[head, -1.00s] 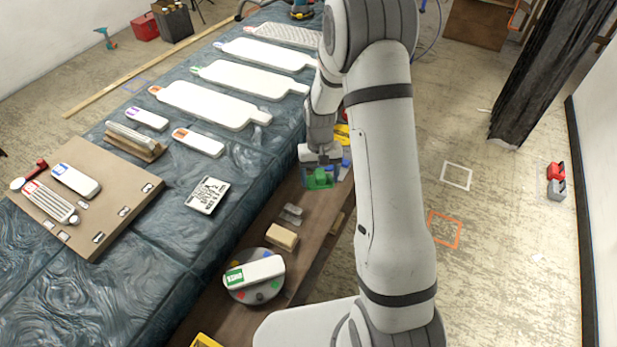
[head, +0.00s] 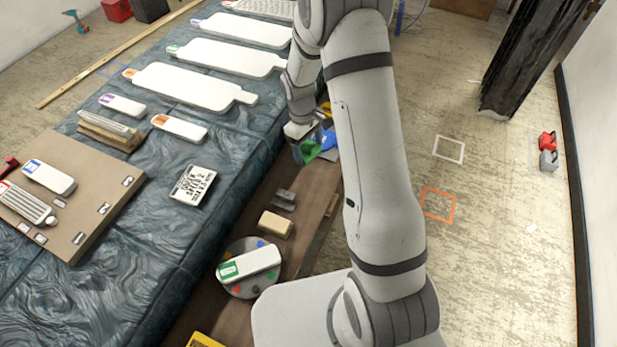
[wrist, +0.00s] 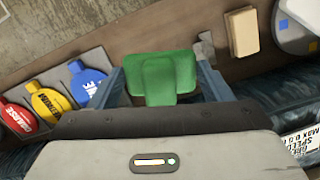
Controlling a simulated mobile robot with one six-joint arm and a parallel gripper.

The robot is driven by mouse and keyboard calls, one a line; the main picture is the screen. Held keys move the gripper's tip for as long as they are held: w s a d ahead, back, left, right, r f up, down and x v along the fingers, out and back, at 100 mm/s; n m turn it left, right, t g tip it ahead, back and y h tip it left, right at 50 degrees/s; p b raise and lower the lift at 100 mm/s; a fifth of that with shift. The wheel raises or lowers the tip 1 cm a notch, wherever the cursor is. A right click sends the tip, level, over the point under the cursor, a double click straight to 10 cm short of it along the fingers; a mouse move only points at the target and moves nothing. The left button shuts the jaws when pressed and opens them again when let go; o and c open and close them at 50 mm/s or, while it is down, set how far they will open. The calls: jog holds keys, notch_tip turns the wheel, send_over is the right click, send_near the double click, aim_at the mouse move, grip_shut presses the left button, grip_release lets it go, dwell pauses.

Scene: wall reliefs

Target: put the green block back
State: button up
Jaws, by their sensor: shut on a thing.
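The green block (wrist: 165,78) sits between the two fingers of my gripper (wrist: 162,82) in the wrist view, shut on it. It has a broad flat part and a raised grip. In the head view the green block (head: 309,151) looks tilted in my gripper (head: 306,148), over the brown wooden plank (head: 312,185). Red (wrist: 17,118), yellow (wrist: 50,102) and blue (wrist: 86,82) labelled pieces lie in a row on a grey strip left of the block in the wrist view. The blue piece (head: 329,140) is just right of it in the head view. I cannot tell its clearance above the plank.
A tan block (head: 275,224), a small grey piece (head: 284,199) and a round grey disc (head: 236,290) bearing a white green-labelled piece (head: 255,262) are on the plank. The blue-grey surface (head: 150,235) left of it holds white panels and a printed card (head: 192,185).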

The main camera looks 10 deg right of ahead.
aim_at(305, 173)
jog(key=w+f+n+t+b, duration=0.1)
jog(key=f+n+b, duration=0.1)
jog(key=f+n, duration=0.3)
jog(key=w+f+n+t+b, duration=0.1)
jog(key=w+f+n+b, duration=0.1)
jog(key=f+n, duration=0.4)
jog(key=w+f+n+b, duration=0.2)
jog(key=f+n, duration=0.3)
jog(key=n, duration=0.5)
jog(key=shift+a+f+t+b, duration=0.1)
jog(key=shift+f+t+b, duration=0.3)
jog(key=shift+b, duration=0.45)
jog(key=shift+f, duration=0.15)
jog(key=o, duration=0.9)
